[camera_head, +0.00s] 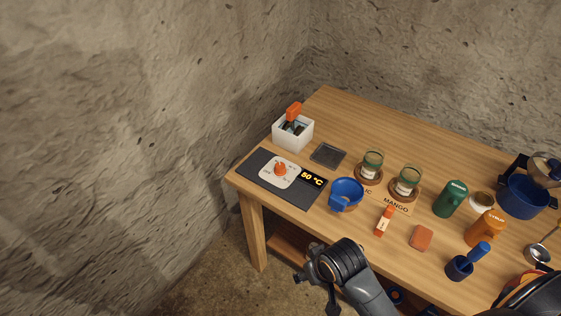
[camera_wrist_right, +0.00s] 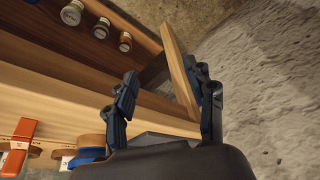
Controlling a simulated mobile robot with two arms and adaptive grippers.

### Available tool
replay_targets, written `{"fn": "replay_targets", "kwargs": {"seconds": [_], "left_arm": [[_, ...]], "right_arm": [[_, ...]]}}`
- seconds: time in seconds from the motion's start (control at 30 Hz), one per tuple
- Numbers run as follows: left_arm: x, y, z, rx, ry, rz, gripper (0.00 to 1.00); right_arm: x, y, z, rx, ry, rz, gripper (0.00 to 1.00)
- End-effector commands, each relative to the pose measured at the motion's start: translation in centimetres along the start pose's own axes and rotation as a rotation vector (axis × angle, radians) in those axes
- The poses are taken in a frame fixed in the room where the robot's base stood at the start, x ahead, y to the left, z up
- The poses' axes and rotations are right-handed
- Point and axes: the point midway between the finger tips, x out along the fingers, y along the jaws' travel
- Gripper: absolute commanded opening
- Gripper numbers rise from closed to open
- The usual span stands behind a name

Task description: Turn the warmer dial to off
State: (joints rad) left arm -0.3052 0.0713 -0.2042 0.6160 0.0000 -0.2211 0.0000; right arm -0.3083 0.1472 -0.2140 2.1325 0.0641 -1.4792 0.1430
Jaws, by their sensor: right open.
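The warmer dial (camera_head: 281,168) is an orange knob on a white plate, set on a dark warmer mat (camera_head: 297,191) at the table's left end. The display (camera_head: 312,178) beside it reads 50 °C in yellow. The small marks around the knob are too small to read. My right gripper (camera_head: 314,270) is in front of the table's front edge, apart from the dial. In the right wrist view my right gripper (camera_wrist_right: 164,92) is open, with nothing between its fingers. The dial does not show in that view. My left gripper is not in view.
The wooden table's (camera_head: 335,98) back left is clear.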

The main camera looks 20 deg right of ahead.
Motion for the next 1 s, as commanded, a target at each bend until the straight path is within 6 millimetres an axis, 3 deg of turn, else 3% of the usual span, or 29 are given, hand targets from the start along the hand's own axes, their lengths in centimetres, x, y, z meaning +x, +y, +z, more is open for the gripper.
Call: {"fn": "replay_targets", "kwargs": {"seconds": [0.37, 0.53, 0.7, 0.8, 1.0], "left_arm": [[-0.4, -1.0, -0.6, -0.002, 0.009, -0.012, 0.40], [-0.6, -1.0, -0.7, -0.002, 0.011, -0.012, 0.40], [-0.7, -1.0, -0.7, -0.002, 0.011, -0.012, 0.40], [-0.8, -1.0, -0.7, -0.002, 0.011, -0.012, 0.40], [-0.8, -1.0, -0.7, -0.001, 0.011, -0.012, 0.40]], "right_arm": [[0.0, -1.2, -9.2, 0.062, 0.021, -0.011, 0.54], [-0.3, -0.9, -15.9, 0.120, 0.032, 0.018, 0.54], [-2.3, 0.8, -23.8, 0.219, 0.047, 0.084, 0.54], [-3.9, 2.0, -27.4, 0.280, 0.059, 0.122, 0.54], [-6.2, 3.8, -31.3, 0.361, 0.077, 0.171, 0.54]]}}
